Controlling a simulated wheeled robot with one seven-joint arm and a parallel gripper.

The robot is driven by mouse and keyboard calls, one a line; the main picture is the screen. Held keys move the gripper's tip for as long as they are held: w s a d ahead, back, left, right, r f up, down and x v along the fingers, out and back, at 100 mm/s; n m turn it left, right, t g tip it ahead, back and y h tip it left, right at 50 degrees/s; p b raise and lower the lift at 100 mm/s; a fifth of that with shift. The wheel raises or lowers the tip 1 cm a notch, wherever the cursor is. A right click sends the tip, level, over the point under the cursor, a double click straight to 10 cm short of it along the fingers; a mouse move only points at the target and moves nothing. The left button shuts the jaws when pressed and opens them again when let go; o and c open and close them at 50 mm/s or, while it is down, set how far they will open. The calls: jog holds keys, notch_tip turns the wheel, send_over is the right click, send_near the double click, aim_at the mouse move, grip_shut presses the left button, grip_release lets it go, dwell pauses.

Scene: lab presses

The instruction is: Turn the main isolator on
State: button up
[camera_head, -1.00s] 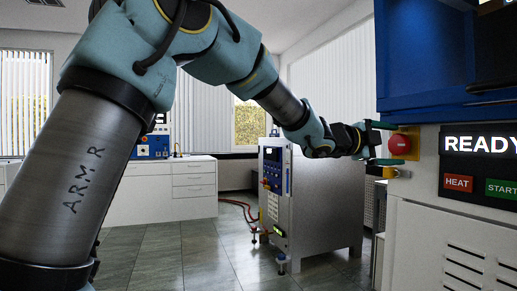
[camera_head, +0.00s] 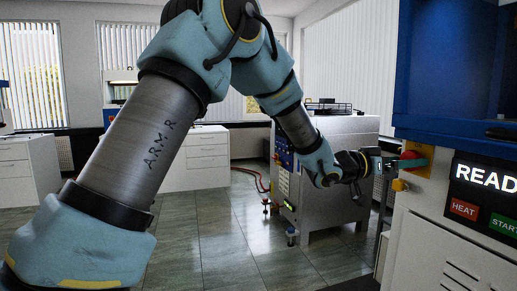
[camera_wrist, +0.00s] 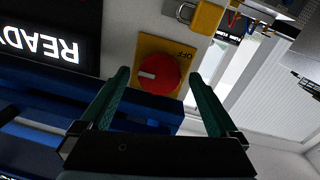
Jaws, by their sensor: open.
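The main isolator is a red round knob (camera_wrist: 158,74) on a yellow plate (camera_wrist: 150,44) marked OFF. A white mark on the knob lies to the left in the wrist view, and the OFF text sits up and to the right of it. My gripper (camera_wrist: 159,77) is open, with one green finger on each side of the knob; I cannot tell whether either touches it. In the head view my gripper (camera_head: 411,164) reaches the machine's corner, and a finger partly hides the red knob (camera_head: 409,155).
A READY display (camera_head: 487,176) with HEAT and START buttons is beside the knob. A yellow padlock (camera_wrist: 207,17) hangs near the plate. A blue housing (camera_head: 455,80) overhangs above. A grey cabinet (camera_head: 335,150) stands behind my arm, with open floor in front.

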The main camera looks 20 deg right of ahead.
jog(key=w+a+b, duration=0.1)
jog(key=w+a, duration=0.1)
jog(key=a, duration=0.9)
jog(key=w+a+f+n+t+y+p, duration=0.2)
jog(key=w+a+n+t+y+p, duration=0.5)
jog(key=w+a, duration=1.1)
jog(key=shift+a+f+n+t+y, duration=0.25)
jog(key=shift+a+t+y, duration=0.45)
jog(key=shift+t, duration=0.7)
jog(key=shift+a+r, duration=0.1)
